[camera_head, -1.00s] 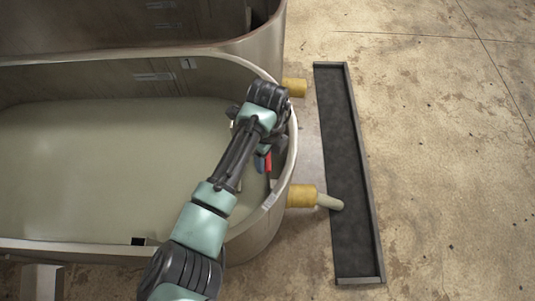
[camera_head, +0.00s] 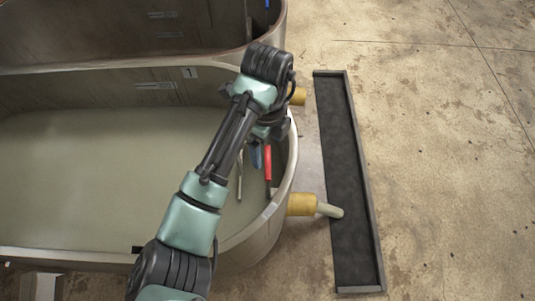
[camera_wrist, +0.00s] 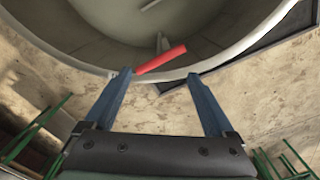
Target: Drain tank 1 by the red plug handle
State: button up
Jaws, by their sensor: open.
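Tank 1 (camera_head: 289,165), marked with a small "1" label, is a large grey oval tub holding flat grey-green liquid (camera_head: 90,170). The red plug handle (camera_head: 268,163) stands inside its right end, near the curved wall. It also shows in the wrist view as a red bar (camera_wrist: 162,58), lying slightly tilted just beyond my fingertips. My gripper (camera_head: 257,155) is open beside the handle, at its left in the head view. In the wrist view my gripper (camera_wrist: 158,75) has its two blue fingers wide apart, with nothing held. The plug's lower end is hidden.
A yellow outlet (camera_head: 301,204) on the tank's right side has a pale green stream or pipe (camera_head: 330,210) reaching over a dark trough (camera_head: 347,190). A second tank (camera_head: 130,50) stands behind, with another yellow outlet (camera_head: 298,96). The concrete floor at right is clear.

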jog(key=shift+r, duration=1.5)
